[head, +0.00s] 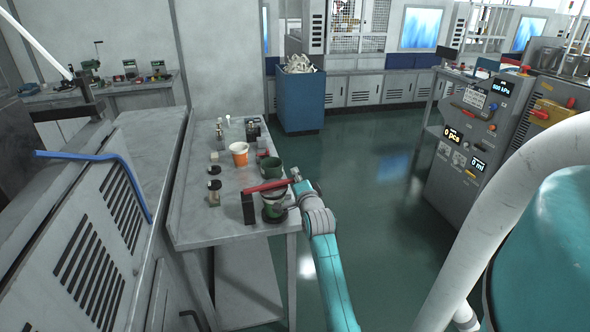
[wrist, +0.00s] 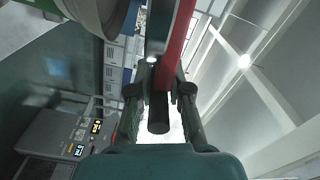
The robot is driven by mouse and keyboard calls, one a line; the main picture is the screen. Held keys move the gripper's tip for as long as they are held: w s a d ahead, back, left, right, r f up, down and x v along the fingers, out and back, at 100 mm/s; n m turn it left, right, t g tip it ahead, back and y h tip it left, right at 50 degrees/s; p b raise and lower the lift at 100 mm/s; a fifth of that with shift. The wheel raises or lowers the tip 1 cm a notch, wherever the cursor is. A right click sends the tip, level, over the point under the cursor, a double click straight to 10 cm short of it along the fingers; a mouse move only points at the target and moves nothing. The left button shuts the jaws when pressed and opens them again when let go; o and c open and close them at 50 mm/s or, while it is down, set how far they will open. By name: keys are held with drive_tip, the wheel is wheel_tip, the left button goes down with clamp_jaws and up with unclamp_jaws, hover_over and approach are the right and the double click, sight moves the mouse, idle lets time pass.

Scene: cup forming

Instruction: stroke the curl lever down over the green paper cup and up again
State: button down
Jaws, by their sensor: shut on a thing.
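The curl lever (head: 268,186) is a red bar running from a dark post (head: 248,208) on the left to my gripper (head: 294,180) on the right; it lies close to level. In the wrist view the red bar (wrist: 181,45) with its dark end runs between the two fingers of my gripper (wrist: 157,98), which is shut on it. Below the lever stands a round dark station (head: 273,213) with a green cup-like shape on it, partly hidden by the lever. A round rim shows at the top left of the wrist view (wrist: 95,14); I cannot tell its details.
A dark green container (head: 271,168) and an orange-and-white cup (head: 239,154) stand behind on the grey bench (head: 196,228). Small dark stands (head: 214,190) are to the left. A blue bin (head: 302,102) and a control cabinet (head: 475,125) stand beyond; the floor between is clear.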

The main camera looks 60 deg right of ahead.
drive_tip(key=shift+f+m, duration=0.6)
drive_tip(key=shift+f, duration=0.35)
drive_tip(key=c, duration=1.1)
unclamp_jaws()
drive_tip(key=shift+c, duration=0.2)
drive_tip(key=shift+s+a, duration=0.1)
drive_tip(key=v, duration=1.1)
drive_tip(key=shift+s+a, duration=0.25)
drive_tip(key=shift+s, duration=0.05)
